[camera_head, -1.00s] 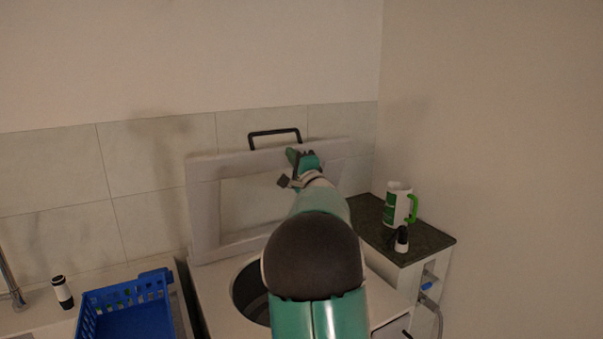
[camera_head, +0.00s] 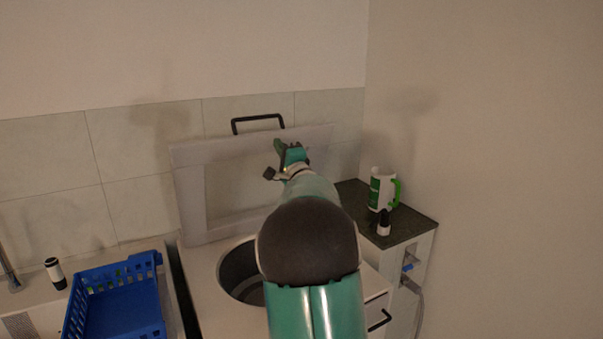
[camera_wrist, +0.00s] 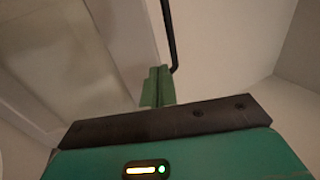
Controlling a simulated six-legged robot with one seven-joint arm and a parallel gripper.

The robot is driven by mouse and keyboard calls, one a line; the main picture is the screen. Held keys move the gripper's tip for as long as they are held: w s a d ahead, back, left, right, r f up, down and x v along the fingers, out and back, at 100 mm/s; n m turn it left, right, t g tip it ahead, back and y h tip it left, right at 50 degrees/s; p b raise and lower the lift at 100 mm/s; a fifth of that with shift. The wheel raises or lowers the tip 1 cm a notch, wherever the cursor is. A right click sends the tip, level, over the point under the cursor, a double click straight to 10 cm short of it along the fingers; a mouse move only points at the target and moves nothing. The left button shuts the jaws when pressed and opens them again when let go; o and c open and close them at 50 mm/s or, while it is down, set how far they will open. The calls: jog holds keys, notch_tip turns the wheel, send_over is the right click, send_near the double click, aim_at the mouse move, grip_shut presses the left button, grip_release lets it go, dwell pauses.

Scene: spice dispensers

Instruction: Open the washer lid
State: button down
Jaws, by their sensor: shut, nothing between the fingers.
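The washer lid (camera_head: 191,203) stands raised against the tiled wall, with its black handle (camera_head: 258,119) at the top edge. The round drum opening (camera_head: 238,270) of the washer (camera_head: 208,298) shows below it, partly hidden by my arm. My gripper (camera_head: 276,157) is shut and empty, in front of the upper right part of the lid and below the handle. In the wrist view the green fingers (camera_wrist: 157,88) are together near the lid's edge (camera_wrist: 125,50), and the handle (camera_wrist: 169,35) rises beside them. I cannot tell whether the fingers touch the lid.
A blue basket (camera_head: 117,300) and a black-and-white dispenser (camera_head: 55,273) are on the left counter. The wall closes off the right side.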

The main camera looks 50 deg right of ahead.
jog(key=v, duration=1)
jog(key=shift+f, duration=0.2)
jog(key=shift+w, duration=0.1)
jog(key=shift+w+a, duration=0.1)
